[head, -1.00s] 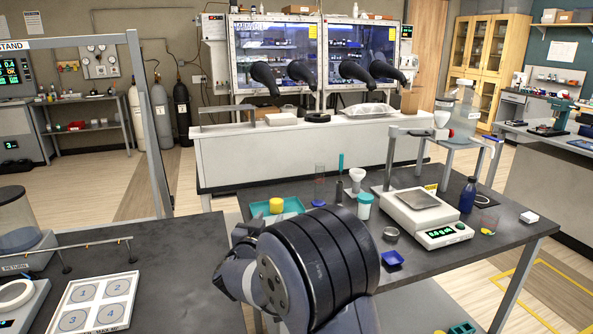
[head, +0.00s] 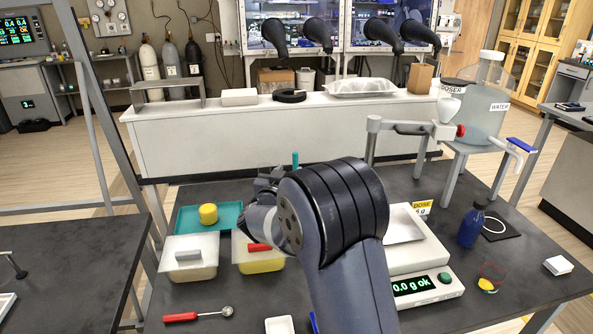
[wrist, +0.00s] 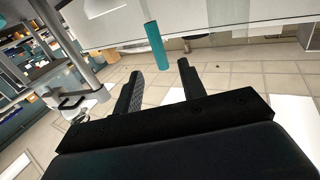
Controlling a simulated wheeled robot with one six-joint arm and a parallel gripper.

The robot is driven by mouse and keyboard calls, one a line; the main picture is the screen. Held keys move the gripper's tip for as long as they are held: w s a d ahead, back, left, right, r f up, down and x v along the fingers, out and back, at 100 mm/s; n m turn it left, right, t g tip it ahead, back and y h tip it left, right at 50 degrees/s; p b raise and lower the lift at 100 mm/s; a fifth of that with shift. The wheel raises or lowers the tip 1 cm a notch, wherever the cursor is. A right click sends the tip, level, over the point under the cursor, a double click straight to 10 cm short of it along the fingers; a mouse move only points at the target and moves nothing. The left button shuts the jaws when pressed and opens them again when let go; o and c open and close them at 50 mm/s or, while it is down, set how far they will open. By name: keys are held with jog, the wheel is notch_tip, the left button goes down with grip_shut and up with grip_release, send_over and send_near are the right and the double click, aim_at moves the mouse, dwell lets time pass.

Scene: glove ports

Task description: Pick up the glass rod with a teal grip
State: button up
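The glass rod's teal grip (head: 295,160) shows in the head view as a short upright tip just above my arm. My arm hides the rest of the rod there. In the wrist view the teal grip (wrist: 156,50) is a slightly tilted cylinder, lined up with the gap between my fingers. My gripper (wrist: 160,70) is open with nothing clamped, and the gap in depth to the grip is hard to judge. In the head view my gripper (head: 266,182) is partly hidden behind my wrist, left of the teal tip.
A teal tray (head: 190,222) with a yellow piece (head: 208,213) and two lidded tubs (head: 188,270) (head: 262,266) lie left of my arm. The balance (head: 425,284), a dosing stand (head: 371,145) and a blue bottle (head: 472,226) stand right. A red-handled scoop (head: 181,317) lies in front.

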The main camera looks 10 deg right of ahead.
aim_at(294, 162)
jog(key=p+x, duration=0.1)
jog(key=x, duration=0.6)
jog(key=shift+w+d+f+p, duration=0.1)
jog(key=shift+w+f+p, duration=0.05)
jog(key=shift+w+p, duration=0.15)
jog(key=shift+s, duration=0.1)
grip_shut()
